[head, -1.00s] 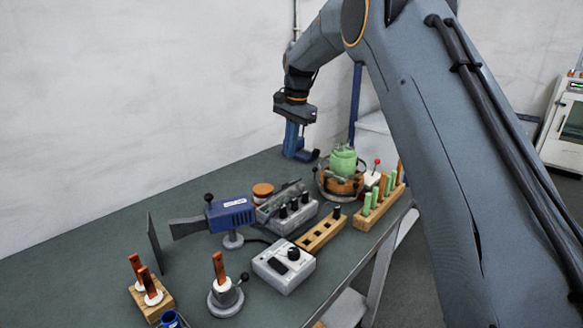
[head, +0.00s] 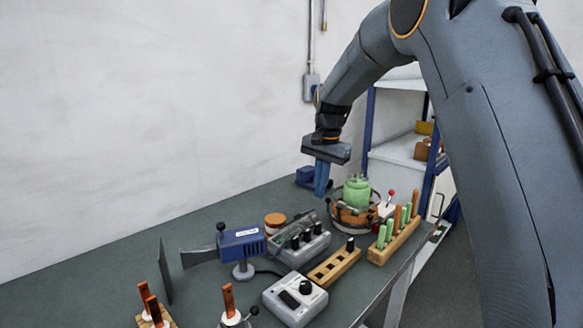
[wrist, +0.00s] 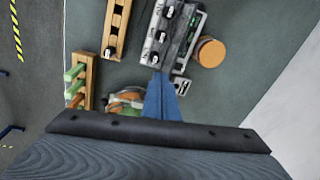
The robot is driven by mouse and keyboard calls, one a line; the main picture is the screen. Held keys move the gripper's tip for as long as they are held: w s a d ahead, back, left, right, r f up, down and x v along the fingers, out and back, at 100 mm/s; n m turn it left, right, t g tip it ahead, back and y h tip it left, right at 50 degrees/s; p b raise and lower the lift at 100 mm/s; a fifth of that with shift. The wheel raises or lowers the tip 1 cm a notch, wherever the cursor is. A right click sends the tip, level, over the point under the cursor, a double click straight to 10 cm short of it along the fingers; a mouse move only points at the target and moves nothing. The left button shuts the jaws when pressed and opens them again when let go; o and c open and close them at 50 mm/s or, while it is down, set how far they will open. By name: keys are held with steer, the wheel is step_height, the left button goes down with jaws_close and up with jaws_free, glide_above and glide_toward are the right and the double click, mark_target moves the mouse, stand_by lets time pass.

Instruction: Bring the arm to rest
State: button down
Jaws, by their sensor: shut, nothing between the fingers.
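My gripper (head: 321,178) hangs from the arm above the far part of the bench in the head view, its blue fingers pointing down. The fingers are together with nothing between them. In the wrist view the shut blue fingers (wrist: 162,98) stand over the bench top, with the grey device with black knobs beyond their tips. My gripper is apart from the things below; its exact height over the bench is hard to tell.
The green bench (head: 100,265) holds a round holder with a green jar (head: 356,190), a wooden rack with green and orange sticks (head: 396,240), a knobbed grey box (head: 300,247), a blue tool on a stand (head: 240,244) and a dial box (head: 295,300). Shelves (head: 395,150) stand behind.

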steer(key=s+d+f+n, duration=0.2)
steer(key=s+d+f, duration=0.1)
steer(key=s, duration=0.8)
steer(key=s+d+f+n, duration=0.2)
steer(key=s+d+f, duration=0.2)
steer(key=s, duration=0.8)
steer(key=s+d+f+n, duration=0.3)
steer(key=s+f, duration=0.1)
steer(key=s, duration=0.7)
steer(key=shift+s+d+f+h, duration=0.3)
steer(key=shift+s+f+h, duration=0.1)
